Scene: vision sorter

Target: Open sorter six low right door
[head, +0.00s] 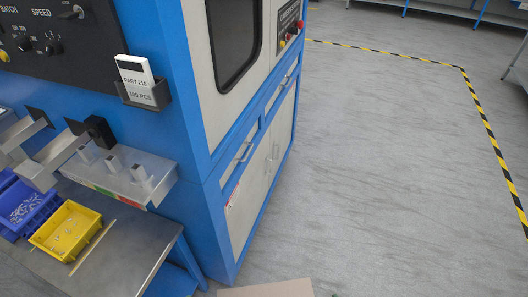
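The sorter is a large blue and off-white machine (190,120) filling the left and middle of the head view. Its side face has two low off-white doors, seen at a steep angle. The low right door (284,133) is the farther one and looks shut. The low left door (245,208) is nearer and also looks shut. No number six is readable. Neither of my grippers is in view.
A metal bench (140,240) with a yellow bin (66,231) and a blue bin (24,208) juts out at the lower left. Open grey floor (390,170) lies right of the sorter, bounded by yellow-black tape (480,110). A beige flat shape shows at the bottom edge.

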